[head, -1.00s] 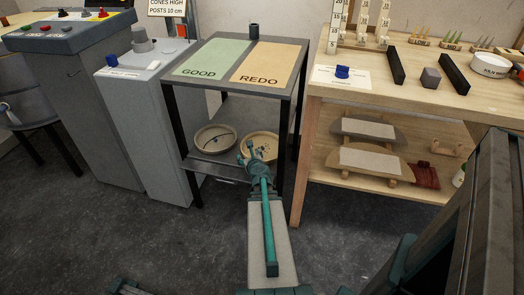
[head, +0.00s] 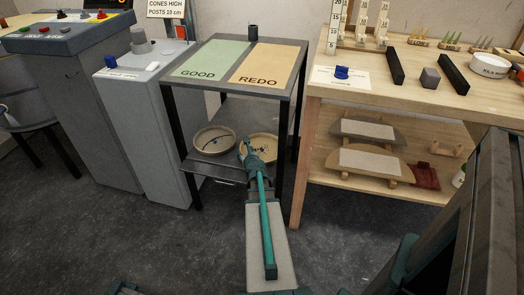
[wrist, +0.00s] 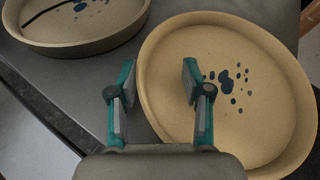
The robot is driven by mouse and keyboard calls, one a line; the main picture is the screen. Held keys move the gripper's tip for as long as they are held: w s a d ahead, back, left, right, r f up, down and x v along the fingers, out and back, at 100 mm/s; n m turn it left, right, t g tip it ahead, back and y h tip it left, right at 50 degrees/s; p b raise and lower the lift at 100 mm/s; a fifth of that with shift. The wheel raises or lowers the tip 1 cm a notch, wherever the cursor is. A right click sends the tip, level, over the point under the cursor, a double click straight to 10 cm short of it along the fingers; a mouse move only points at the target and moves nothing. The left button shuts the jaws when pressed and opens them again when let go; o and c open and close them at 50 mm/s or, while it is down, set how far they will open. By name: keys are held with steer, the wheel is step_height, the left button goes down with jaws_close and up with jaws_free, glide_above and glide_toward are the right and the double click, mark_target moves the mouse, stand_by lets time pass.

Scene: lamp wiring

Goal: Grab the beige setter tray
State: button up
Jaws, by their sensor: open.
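Two round shallow trays stand on the lower shelf. The right one is a yellowish-beige tray (head: 270,152) with dark blue spots inside; it also shows in the wrist view (wrist: 270,140). The left one is a greyer beige tray (head: 204,149) with a dark curved crack-like line and blue spots, cut off in the wrist view (wrist: 75,47). I cannot tell for sure which one the task means. My gripper (head: 244,148) is open and empty; in the wrist view its fingers (wrist: 158,82) straddle the right tray's left rim, the right finger overlapping its inside. I cannot tell whether they touch it.
The trays sit under a tabletop marked GOOD (head: 203,70) and REDO (head: 260,80), between dark legs. A grey cabinet (head: 150,130) stands to the left. A wooden bench (head: 400,100) with shelved items stands to the right. The floor in front is clear.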

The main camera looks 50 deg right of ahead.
jaws_close()
stand_by(0.4)
